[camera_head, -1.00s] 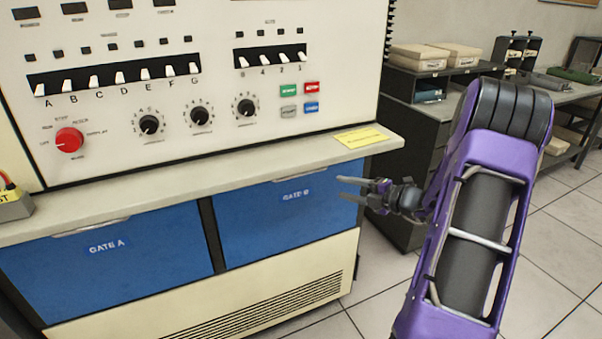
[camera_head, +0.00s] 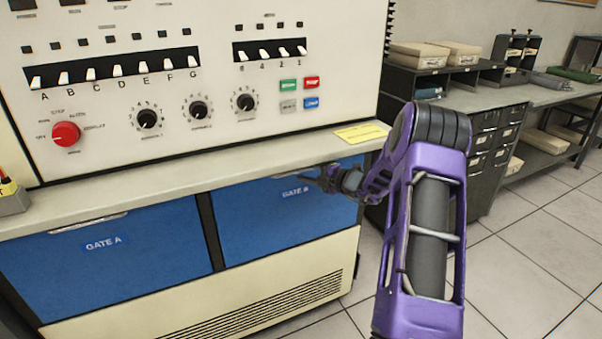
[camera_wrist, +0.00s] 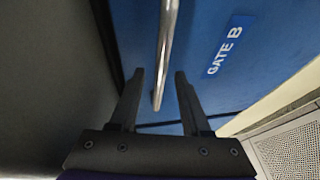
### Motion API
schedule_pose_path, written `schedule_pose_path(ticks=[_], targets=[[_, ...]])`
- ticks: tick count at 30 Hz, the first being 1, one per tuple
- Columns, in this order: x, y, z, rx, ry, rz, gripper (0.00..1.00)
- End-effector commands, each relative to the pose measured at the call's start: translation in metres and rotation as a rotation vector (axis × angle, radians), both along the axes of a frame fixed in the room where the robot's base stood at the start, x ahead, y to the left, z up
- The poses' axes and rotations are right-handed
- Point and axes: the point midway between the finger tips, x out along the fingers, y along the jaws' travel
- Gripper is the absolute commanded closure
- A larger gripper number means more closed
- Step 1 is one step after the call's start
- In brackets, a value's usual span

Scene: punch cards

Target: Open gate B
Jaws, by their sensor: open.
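Gate B (camera_head: 255,222) is the blue panel on the right of the machine's lower front, and it looks shut. Its label also shows in the wrist view (camera_wrist: 224,46). The gate's metal bar handle (camera_wrist: 166,50) runs along its upper edge, close under the ledge. My gripper (camera_head: 308,175) is at the upper right of gate B. In the wrist view my gripper (camera_wrist: 159,76) is open, with the end of the handle between its two fingers in the picture. I cannot tell whether either finger touches it.
Gate A (camera_head: 110,245) is the blue panel to the left, with its own handle. A pale ledge (camera_head: 200,168) overhangs both gates, with a yellow note (camera_head: 361,133) on it. Switches and knobs are above. Tiled floor (camera_head: 510,250) is free at the right.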

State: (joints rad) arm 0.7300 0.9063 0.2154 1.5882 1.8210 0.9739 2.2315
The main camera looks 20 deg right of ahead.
Motion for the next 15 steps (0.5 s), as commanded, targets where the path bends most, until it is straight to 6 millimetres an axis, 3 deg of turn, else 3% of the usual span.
schedule_pose_path(ticks=[6,14,15], targets=[[0.0128,0.0060,-0.0027,0.000,0.000,0.000,0.53],[0.0134,0.0059,-0.0026,0.000,0.000,-0.001,0.53],[0.0134,0.0059,-0.0026,0.000,0.000,-0.001,0.60]])
